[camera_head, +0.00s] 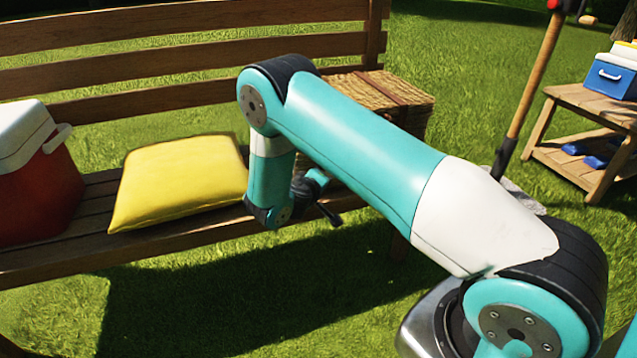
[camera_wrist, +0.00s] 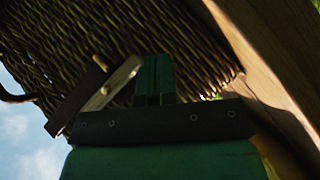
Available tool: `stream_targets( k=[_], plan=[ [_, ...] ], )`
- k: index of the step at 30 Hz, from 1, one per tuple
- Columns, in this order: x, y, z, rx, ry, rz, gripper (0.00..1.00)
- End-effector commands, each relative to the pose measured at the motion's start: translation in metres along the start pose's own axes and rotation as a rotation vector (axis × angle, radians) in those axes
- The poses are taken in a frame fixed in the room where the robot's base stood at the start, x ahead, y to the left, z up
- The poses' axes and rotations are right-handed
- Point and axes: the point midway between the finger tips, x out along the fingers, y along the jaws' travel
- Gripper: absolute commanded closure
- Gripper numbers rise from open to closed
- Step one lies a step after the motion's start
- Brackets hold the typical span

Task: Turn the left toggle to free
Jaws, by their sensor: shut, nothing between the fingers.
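The wicker basket (camera_head: 375,92) sits at the right end of the bench, and my arm hides most of its front. In the wrist view the woven wall of the basket (camera_wrist: 180,30) fills the top. A light wooden bar, which looks like a toggle (camera_wrist: 122,78), lies slanted there beside a dark strap (camera_wrist: 72,108). A small brass-coloured peg (camera_wrist: 100,62) shows by them. My gripper (camera_wrist: 155,62) is shut and empty, its tips just right of the bar's upper end; I cannot tell if they touch. My gripper (camera_head: 332,214) is small and dark in the head view.
A yellow cushion (camera_head: 178,180) and a red cooler with a white lid (camera_head: 38,180) are on the bench (camera_head: 95,215). A wooden beam (camera_wrist: 265,80) runs close along the right in the wrist view. A small wooden stand (camera_head: 575,105) holding a blue box is at far right.

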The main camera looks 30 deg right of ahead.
Motion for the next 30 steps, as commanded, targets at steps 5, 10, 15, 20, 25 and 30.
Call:
stream_targets(
  k=[5,10,15,20,25,30],
  plan=[
    [0.000,0.000,0.000,0.000,0.000,0.000,1.00],
    [0.000,0.000,0.000,0.000,0.000,0.000,1.00],
    [-0.001,0.001,-0.001,0.000,0.000,0.000,1.00],
    [-0.004,0.007,-0.004,0.000,0.000,0.000,1.00],
    [-0.007,0.014,-0.007,0.000,0.001,0.002,1.00],
    [-0.009,0.013,-0.009,0.001,0.002,0.004,1.00]
  ],
)
